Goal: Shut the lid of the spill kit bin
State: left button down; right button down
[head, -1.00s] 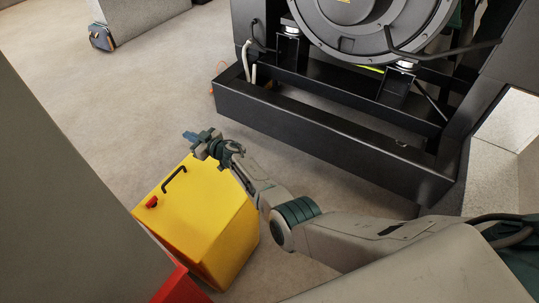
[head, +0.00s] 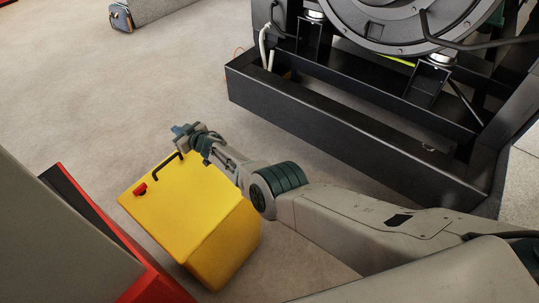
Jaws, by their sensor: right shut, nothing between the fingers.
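The spill kit bin (head: 225,245) is a yellow box on the floor at the lower left of the head view. Its yellow lid (head: 165,207) carries a black handle (head: 163,168) and a red latch (head: 140,188). The lid appears to lie over the bin's top, and I see no gap, though the far edge is partly hidden. My right gripper (head: 180,130) is shut and empty, just beyond the lid's far edge near the handle. I cannot tell whether my right arm touches the bin. My left gripper is not in view.
A black genset frame (head: 345,132) stands at the upper right. A grey cabinet-like block with a red and black edge (head: 110,232) stands close left of the bin. The floor (head: 110,100) between is clear.

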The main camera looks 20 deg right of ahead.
jog(key=shift+w+a+f+g+b, duration=0.2)
jog(key=shift+f+b, duration=0.15)
jog(key=shift+f, duration=0.2)
jog(key=shift+w+a+f+g+b, duration=0.1)
jog(key=shift+w+f+b, duration=0.1)
jog(key=shift+f+b, duration=0.25)
jog(key=s+d+r+p, duration=0.2)
jog(key=r+p, duration=0.3)
jog(key=p, duration=0.5)
jog(key=s+d+r+p, duration=0.2)
jog(key=r+p, duration=0.4)
jog(key=p, duration=0.4)
jog(key=shift+s+d+p, duration=0.2)
jog(key=shift+s+p, duration=0.2)
jog(key=shift+s, duration=0.4)
